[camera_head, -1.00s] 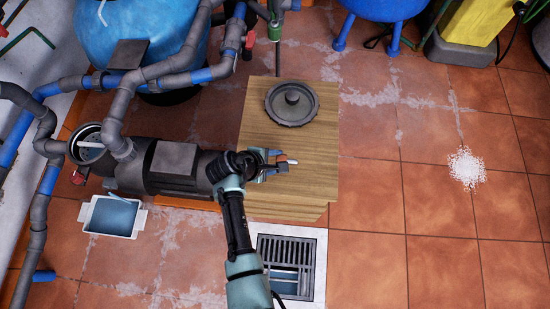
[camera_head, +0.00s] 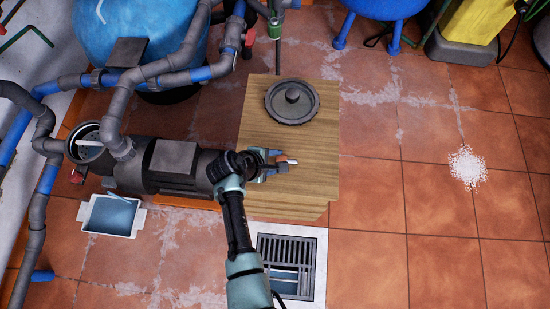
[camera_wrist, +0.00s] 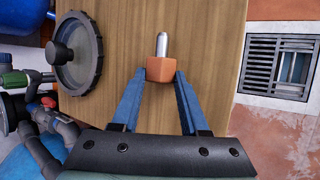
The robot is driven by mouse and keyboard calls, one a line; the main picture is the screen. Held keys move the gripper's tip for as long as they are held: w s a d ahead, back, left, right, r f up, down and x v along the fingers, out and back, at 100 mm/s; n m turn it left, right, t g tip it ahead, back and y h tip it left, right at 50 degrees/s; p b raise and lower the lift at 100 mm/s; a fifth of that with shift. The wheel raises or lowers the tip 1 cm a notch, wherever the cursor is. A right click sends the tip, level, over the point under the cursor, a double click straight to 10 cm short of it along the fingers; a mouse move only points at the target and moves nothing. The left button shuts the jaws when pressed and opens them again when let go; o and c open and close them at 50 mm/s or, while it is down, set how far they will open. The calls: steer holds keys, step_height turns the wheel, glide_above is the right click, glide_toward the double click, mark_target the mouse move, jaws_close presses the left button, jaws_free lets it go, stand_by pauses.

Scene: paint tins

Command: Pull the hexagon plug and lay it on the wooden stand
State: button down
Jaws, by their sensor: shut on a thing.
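The hexagon plug (camera_wrist: 160,69) has an orange-red body with a metal pin pointing away from my gripper. My gripper (camera_wrist: 161,78) is shut on the orange body, with a blue finger on each side. In the head view the plug (camera_head: 291,161) is small and partly hidden by the gripper (camera_head: 279,162). Both are over the front half of the wooden stand (camera_head: 318,185), which also fills the middle of the wrist view (camera_wrist: 205,50). I cannot tell whether the plug touches the wood.
A dark round lid with a knob (camera_head: 292,101) lies on the back of the stand. A black pump (camera_head: 172,165) with an open strainer (camera_head: 88,150) is to the left. A pale tray (camera_head: 112,215) is on the floor, and a floor drain (camera_head: 288,265) is in front.

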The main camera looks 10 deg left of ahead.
steer(key=c, duration=0.5)
jaws_free()
steer(key=shift+o, duration=0.8)
steer(key=shift+s+f, duration=0.25)
steer(key=shift+s, duration=0.1)
steer(key=w+p+v, duration=0.1)
steer(key=p+v, duration=0.4)
steer(key=v, duration=0.8)
steer(key=shift+r, duration=0.3)
steer(key=shift+a, duration=0.1)
